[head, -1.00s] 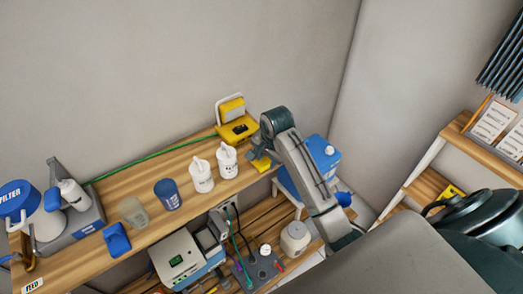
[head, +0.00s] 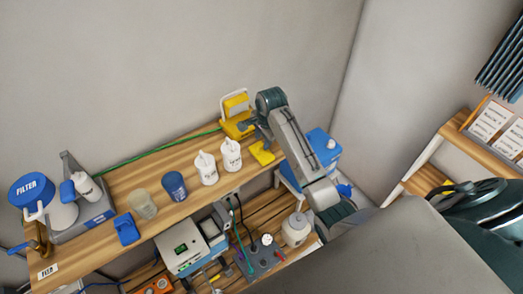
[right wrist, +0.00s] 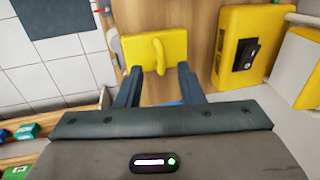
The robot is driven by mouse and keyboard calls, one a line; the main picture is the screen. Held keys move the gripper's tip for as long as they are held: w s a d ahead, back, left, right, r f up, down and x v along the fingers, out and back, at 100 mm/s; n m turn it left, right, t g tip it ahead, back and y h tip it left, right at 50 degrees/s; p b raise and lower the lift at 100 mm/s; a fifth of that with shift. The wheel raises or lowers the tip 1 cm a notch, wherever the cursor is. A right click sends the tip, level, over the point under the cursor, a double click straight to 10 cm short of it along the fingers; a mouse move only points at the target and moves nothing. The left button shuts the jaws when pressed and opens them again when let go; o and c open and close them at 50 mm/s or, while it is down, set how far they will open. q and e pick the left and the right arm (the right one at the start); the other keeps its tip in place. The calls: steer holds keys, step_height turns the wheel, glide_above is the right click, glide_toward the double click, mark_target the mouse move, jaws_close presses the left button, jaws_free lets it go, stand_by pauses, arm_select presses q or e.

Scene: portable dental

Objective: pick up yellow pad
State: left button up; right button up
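The yellow pad (head: 262,153) lies flat at the right end of the wooden shelf. In the right wrist view the pad (right wrist: 140,50) has a raised yellow handle (right wrist: 157,52) on its top. My right gripper (right wrist: 158,72) is open, its two dark fingers spread on either side of the handle's near end, with nothing held between them. Whether the fingers touch the pad I cannot tell. In the head view the right gripper (head: 259,130) is just behind the pad, partly hidden by its own arm. My left gripper is not in view.
A yellow device (head: 236,128) stands close behind the pad, also at right in the wrist view (right wrist: 240,50). Two white bottles (head: 231,154) stand to the pad's left. A blue cup (head: 174,186) is farther left. A blue-lidded box (head: 321,148) is right of the shelf.

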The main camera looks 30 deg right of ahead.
mark_target(261, 146)
steer(key=shift+w+f+p, duration=0.2)
steer(key=shift+f, duration=0.55)
steer(key=shift+w+f+p, duration=0.15)
steer(key=shift+f+p, duration=0.05)
steer(key=shift+f, duration=0.55)
steer(key=shift+c, duration=0.2)
jaws_close()
